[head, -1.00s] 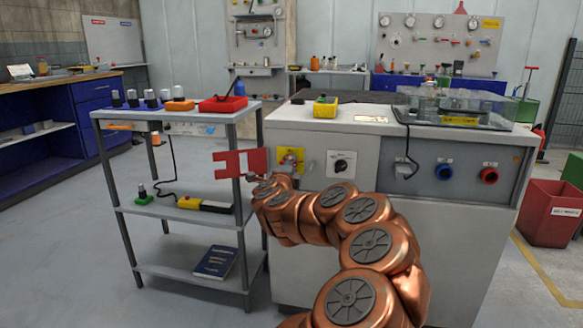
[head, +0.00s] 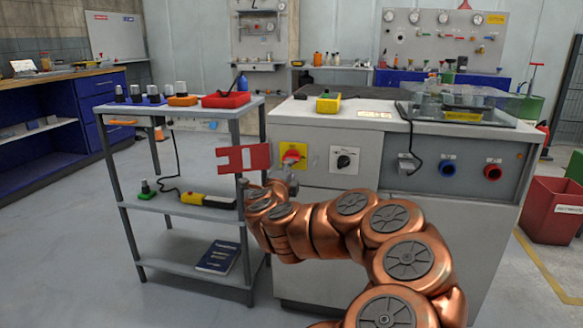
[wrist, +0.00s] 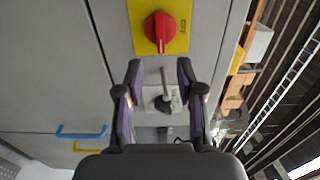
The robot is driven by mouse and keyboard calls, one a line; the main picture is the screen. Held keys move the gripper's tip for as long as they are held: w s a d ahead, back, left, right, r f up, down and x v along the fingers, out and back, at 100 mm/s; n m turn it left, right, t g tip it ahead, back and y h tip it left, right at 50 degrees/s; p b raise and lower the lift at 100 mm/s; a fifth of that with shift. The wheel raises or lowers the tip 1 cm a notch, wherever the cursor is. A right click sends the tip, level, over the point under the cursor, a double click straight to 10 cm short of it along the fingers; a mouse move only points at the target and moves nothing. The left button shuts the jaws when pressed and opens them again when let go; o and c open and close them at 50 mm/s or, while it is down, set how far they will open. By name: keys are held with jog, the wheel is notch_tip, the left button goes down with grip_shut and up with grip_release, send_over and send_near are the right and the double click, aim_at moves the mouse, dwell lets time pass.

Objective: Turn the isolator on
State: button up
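The isolator is a red rotary knob (head: 293,155) on a yellow plate (head: 285,164) on the front of the grey cabinet. In the head view my gripper (head: 292,182) is just below the knob, partly hidden by my arm.
A black selector knob (head: 344,160) is right of the isolator and shows between my fingers in the wrist view. A red notched plate (head: 243,158) is left of the isolator. A grey shelf cart (head: 180,211) stands close on the left. Blue and red sockets are farther right.

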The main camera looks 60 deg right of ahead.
jog(key=shift+v, duration=2.45)
